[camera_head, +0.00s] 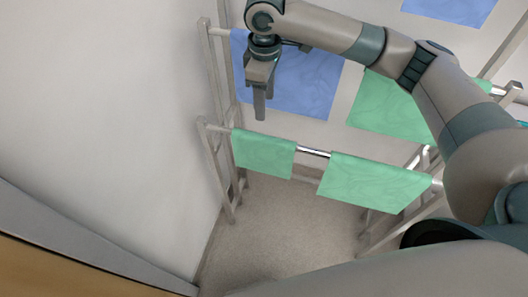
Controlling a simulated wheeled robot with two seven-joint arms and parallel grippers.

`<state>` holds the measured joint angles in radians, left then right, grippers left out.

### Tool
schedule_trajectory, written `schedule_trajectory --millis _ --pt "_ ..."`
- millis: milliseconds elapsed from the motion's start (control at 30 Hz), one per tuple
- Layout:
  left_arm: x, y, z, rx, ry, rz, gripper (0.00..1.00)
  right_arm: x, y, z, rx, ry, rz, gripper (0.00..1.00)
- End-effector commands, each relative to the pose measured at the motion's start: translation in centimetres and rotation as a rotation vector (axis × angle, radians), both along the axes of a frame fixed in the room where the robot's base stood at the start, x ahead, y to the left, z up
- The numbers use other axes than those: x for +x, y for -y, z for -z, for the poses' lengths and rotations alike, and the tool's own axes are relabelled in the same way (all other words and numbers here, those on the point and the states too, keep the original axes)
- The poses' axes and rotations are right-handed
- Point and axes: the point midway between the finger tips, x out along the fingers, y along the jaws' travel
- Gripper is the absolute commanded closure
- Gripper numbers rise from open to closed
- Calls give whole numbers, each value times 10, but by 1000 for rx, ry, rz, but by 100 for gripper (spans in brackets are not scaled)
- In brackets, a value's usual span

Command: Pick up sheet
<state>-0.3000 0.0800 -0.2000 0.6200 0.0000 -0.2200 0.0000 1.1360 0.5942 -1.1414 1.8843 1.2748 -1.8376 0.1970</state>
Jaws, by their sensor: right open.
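Several cloths hang on a rack, and I cannot tell which one is the sheet. A small green cloth (264,153) and a wider green cloth (372,182) hang over the front rail. A large blue cloth (298,82) hangs behind them, with another green cloth (392,107) to its right. My right gripper (260,112) points down in front of the left part of the blue cloth in the picture, above the small green cloth. It is open and seen edge-on, with nothing visible between its fingers. My left gripper is out of view.
The rack's left frame (216,165) stands close to a pale wall (110,110). A bare piece of the front rail (313,152) shows between the two green cloths. Another blue cloth (450,8) shows at the top right. The floor (285,230) below is clear.

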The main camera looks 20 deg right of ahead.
Motion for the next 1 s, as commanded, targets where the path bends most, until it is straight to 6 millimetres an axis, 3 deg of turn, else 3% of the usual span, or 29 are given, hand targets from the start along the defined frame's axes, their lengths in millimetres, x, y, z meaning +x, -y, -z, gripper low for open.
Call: schedule_trajectory --millis 300,467,867,1000 --pt "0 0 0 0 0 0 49 0 0 2 1 -1 -1 48" --pt "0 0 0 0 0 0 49 -1 0 13 -1 -2 0 48" --pt "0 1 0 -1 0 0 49 -1 0 79 -1 -3 -1 48" --pt "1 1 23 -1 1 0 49 0 -1 96 1 1 -1 48"
